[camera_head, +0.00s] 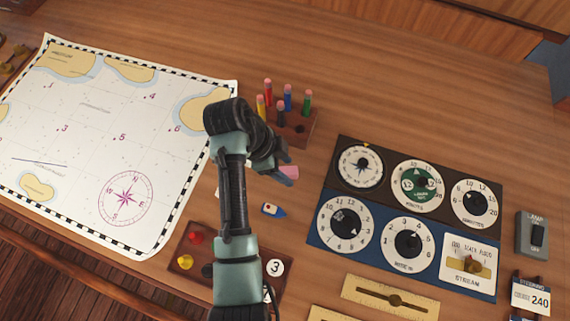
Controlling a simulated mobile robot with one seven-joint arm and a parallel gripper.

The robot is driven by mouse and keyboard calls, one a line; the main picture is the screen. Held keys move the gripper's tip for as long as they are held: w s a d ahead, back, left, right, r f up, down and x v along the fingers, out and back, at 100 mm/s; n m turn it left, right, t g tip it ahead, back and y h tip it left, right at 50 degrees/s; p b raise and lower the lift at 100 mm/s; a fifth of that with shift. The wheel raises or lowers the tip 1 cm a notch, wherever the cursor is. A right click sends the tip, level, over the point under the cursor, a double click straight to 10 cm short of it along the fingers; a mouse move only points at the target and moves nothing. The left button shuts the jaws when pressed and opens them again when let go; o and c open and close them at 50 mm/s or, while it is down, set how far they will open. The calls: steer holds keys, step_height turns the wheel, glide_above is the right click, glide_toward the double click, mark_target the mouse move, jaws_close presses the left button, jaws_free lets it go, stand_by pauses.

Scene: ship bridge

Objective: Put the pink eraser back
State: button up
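The pink eraser (289,171) shows at the end of my gripper (288,170), between its dark fingertips. My gripper looks shut on it, and the fingers cover part of the eraser. The gripper is over the wooden table, between the pencil holder (312,137) and a small blue boat piece (273,210). The holder is a wooden block with several upright coloured pencils with pink tops. Its front left part is hidden behind my arm. I cannot tell how high the eraser is above the table.
A sea chart (95,130) lies at left. A panel of round dials (408,240) is at right. A wooden tray (222,237) with coloured pegs and number discs lies in front, partly behind my arm. Brass rulers (390,298) lie at the front. The table behind the holder is bare.

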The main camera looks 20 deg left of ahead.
steer(key=p+v, duration=0.5)
steer(key=v, duration=0.7)
steer(key=shift+w+r, duration=0.1)
steer(key=shift+r, duration=0.05)
steer(key=w+d+r+n+t+y, duration=0.3)
steer(key=w+r+t, duration=0.5)
steer(key=w+r, duration=0.85)
step_height(320, 180, up, 15)
steer(key=d+n+t+y, duration=0.1)
steer(key=d+n+t, duration=0.2)
steer(key=n+t, duration=0.15)
steer(key=s+d+r+n+t, duration=0.2)
steer(key=s+r+t, duration=0.2)
steer(key=r, duration=0.5)
steer(key=s+d+r+n+t, duration=0.2)
steer(key=s+r, duration=0.4)
steer(key=r, duration=0.4)
steer(key=s+d+r+n+t, duration=0.2)
steer(key=s+d+r+t, duration=0.2)
steer(key=r, duration=0.5)
steer(key=s+t, duration=0.2)
steer(key=t, duration=0.1)
steer(key=shift+r, duration=0.2)
